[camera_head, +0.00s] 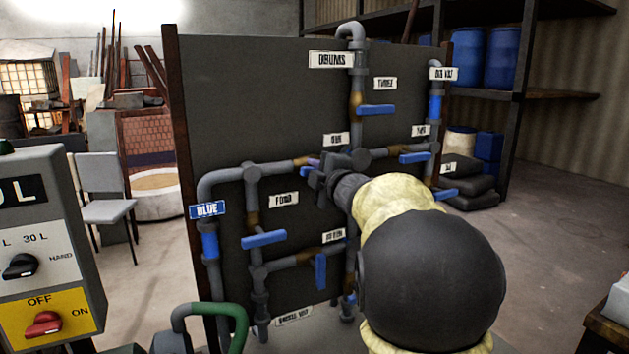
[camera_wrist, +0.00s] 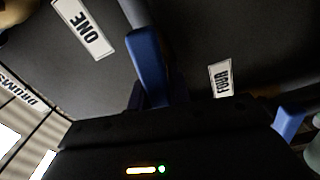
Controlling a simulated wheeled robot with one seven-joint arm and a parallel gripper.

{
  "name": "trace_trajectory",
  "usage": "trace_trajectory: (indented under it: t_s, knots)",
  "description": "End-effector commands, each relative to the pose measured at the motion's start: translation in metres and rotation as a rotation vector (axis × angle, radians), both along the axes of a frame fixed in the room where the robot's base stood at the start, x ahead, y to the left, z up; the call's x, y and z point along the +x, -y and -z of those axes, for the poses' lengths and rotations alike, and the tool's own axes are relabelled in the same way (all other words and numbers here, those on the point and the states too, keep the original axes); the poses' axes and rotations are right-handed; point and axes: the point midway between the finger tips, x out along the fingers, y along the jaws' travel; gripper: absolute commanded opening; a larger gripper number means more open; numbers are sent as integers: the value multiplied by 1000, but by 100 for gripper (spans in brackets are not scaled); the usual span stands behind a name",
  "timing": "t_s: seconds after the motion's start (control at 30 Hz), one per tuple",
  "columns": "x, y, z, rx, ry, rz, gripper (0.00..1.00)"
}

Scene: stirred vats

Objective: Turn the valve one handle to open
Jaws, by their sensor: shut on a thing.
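The valve one handle is a blue lever. In the wrist view the handle (camera_wrist: 148,65) runs down from a grey part into my dark gripper (camera_wrist: 152,98), beside the white label "ONE" (camera_wrist: 82,27). In the head view my gripper (camera_head: 321,181) is at the upper middle of the pipe board, under the small label (camera_head: 336,139). Only a bluish bit of the handle (camera_head: 312,162) shows there. My gripper is shut on the handle. My arm and the gripper hide most of this valve, so the handle's angle to its pipe is hard to tell.
Other blue handles are close by: one above (camera_head: 376,110), one to the right (camera_head: 414,157), one lower left (camera_head: 264,239) and one hanging upright (camera_head: 320,271). Grey pipes cross the dark board (camera_head: 250,100). A control box (camera_head: 45,250) stands at the left.

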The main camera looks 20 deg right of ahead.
Motion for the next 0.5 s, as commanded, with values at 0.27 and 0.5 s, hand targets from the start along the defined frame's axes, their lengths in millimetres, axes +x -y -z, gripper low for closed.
trace_trajectory:
  t_s: [0.27,0.5]
  knots:
    - [0,-1,4,-83,-1,-1,0]
    - [0,-1,3,-92,-2,-1,0]
